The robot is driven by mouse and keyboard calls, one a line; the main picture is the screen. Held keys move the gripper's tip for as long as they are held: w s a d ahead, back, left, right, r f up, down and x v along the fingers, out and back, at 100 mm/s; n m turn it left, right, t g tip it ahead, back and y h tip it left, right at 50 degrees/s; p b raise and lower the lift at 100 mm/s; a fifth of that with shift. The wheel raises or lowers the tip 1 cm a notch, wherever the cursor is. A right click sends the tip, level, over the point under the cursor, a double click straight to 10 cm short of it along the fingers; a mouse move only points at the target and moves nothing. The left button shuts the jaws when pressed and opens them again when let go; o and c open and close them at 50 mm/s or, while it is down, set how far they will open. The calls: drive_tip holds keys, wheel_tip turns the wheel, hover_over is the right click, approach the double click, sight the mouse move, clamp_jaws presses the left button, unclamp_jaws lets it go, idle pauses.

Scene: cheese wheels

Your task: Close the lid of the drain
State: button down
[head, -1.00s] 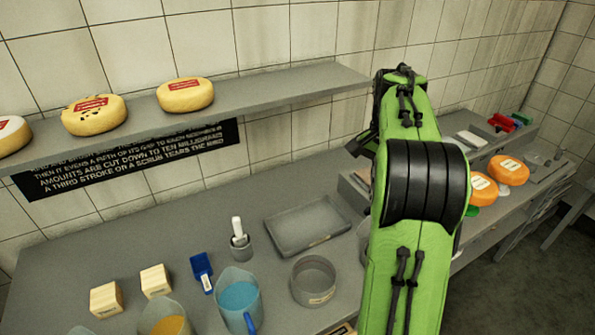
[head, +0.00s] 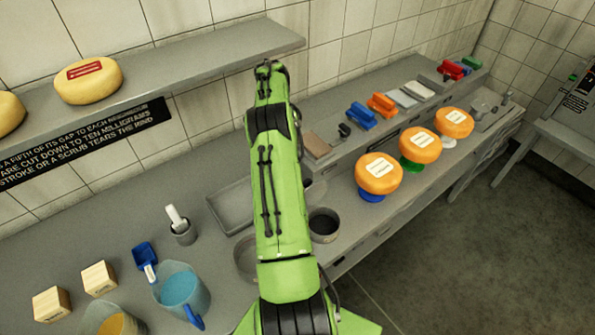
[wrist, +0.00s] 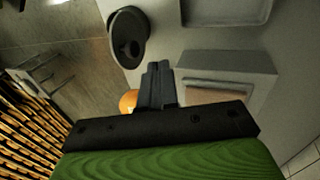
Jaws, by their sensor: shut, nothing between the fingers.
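I cannot make out a drain or its lid for certain. A dark round vessel (head: 323,225) stands on the bench just right of my arm in the head view. What looks like the same vessel, with a dark hole inside, is at the upper left of the wrist view (wrist: 127,37). My gripper (wrist: 158,68) is shut and empty, apart from that vessel and to its lower right in the picture. In the head view my green arm hides the gripper.
Orange cheeses (head: 379,174) on coloured stands line the bench at right. A raised ledge (head: 350,145) behind them holds coloured blocks. A grey tray (head: 228,208), a blue jug (head: 181,290) and a shelf (head: 200,55) are left of my arm. Open floor (head: 450,270) lies at right.

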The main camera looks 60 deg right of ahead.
sight(309, 192)
drive_tip(key=s+a+f+p, duration=0.1)
drive_tip(key=s+a+f, duration=0.1)
drive_tip(key=s+f, duration=0.3)
drive_tip(key=shift+s+a+f, duration=0.2)
drive_tip(key=shift+f, duration=0.45)
